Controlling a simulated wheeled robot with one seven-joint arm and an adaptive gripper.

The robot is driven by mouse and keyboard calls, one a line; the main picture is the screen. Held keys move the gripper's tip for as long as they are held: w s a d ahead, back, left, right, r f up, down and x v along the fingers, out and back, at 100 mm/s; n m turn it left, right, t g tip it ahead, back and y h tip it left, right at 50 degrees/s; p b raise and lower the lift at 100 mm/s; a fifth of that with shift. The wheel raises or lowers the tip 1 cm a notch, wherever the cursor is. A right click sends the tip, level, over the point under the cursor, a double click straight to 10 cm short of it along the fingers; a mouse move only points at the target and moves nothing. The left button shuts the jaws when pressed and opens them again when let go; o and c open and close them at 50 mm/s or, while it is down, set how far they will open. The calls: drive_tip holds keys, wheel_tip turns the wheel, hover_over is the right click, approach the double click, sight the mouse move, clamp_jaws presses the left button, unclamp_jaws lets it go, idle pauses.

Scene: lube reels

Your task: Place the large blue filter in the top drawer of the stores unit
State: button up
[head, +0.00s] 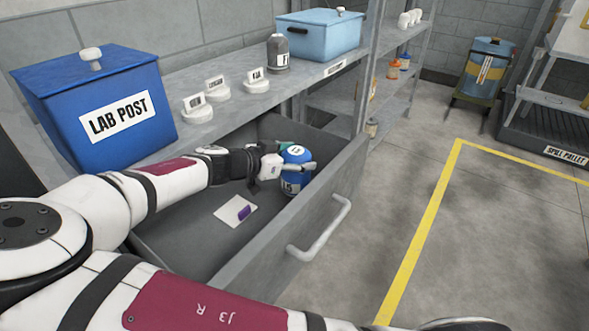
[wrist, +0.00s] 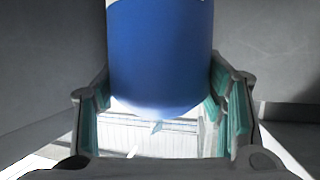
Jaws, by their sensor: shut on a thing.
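The blue filter (head: 294,180) has a white label band and a blue top with a white mark. My gripper (head: 284,166) is shut on it, with a finger on each side. In the wrist view the filter's blue body (wrist: 160,55) fills the space between my gripper's teal-padded fingers (wrist: 160,110). The top drawer (head: 335,200) is pulled open, and the filter is inside its outline near the front right. I cannot tell whether the filter's base touches the drawer floor.
A white card with a purple patch (head: 236,210) lies on the drawer floor. The drawer handle (head: 320,232) sticks out in front.

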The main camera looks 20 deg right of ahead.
wheel_tip(320, 180, down, 3)
drive_tip(key=shift+r, duration=0.15)
drive_tip(key=o, duration=1.5)
drive_tip(key=shift+o, duration=0.2)
drive_tip(key=p+v, duration=0.1)
drive_tip(key=v, duration=1.1)
drive_tip(key=shift+p, duration=0.3)
drive_tip(key=shift+r, duration=0.1)
